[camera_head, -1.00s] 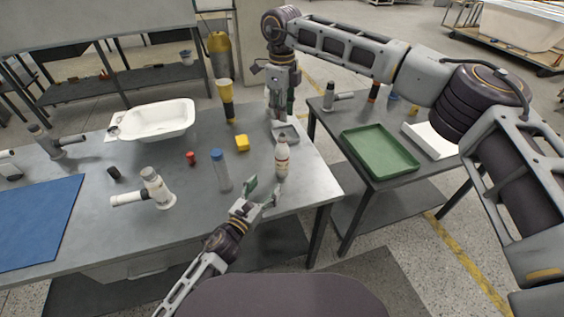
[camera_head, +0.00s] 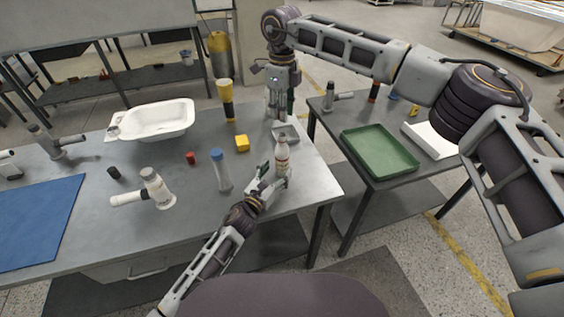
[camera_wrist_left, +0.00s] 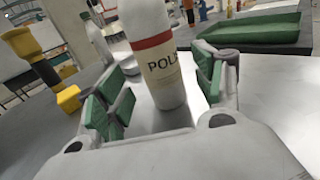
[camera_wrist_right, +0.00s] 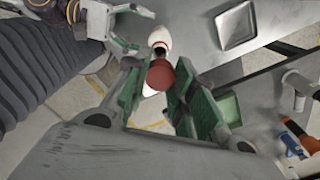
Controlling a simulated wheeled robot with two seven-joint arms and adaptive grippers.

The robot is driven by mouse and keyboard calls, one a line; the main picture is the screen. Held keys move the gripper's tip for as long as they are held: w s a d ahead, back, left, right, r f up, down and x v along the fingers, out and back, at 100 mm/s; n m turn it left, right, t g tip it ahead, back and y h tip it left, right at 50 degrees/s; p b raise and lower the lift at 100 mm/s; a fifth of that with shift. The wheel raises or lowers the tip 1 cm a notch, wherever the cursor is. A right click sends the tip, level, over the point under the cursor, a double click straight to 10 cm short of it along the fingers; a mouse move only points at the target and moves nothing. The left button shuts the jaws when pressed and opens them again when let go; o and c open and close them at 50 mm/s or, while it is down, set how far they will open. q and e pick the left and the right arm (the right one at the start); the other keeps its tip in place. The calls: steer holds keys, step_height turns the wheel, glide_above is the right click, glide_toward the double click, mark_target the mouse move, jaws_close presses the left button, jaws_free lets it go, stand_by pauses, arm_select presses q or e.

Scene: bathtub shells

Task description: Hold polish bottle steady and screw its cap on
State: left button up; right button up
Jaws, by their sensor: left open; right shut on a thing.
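The polish bottle (camera_head: 282,159), white with a red band and a printed label, stands upright near the table's right front. My left gripper (camera_head: 277,174) is open around its lower part; in the left wrist view the bottle (camera_wrist_left: 158,62) shows between the spread green pads. My right gripper (camera_head: 280,117) is above and behind the bottle in the head view. In the right wrist view it is shut on a round reddish-brown cap (camera_wrist_right: 160,75). The bottle (camera_wrist_right: 159,38) shows beyond the cap, apart from it as far as I can tell.
A blue-capped clear bottle (camera_head: 220,171) stands left of the polish bottle. A yellow block (camera_head: 242,143), a small red piece (camera_head: 191,158) and a small grey tray (camera_head: 286,132) are nearby. A white basin (camera_head: 158,121) is farther back. A green tray (camera_head: 380,151) lies on the right table.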

mark_target(279, 168)
arm_select(q)
steer(key=shift+x, duration=1.5)
jaws_close()
arm_select(e)
steer(key=shift+f, duration=2.45)
steer(key=shift+f, duration=0.2)
steer(key=shift+f, duration=0.75)
steer(key=shift+f, duration=0.55)
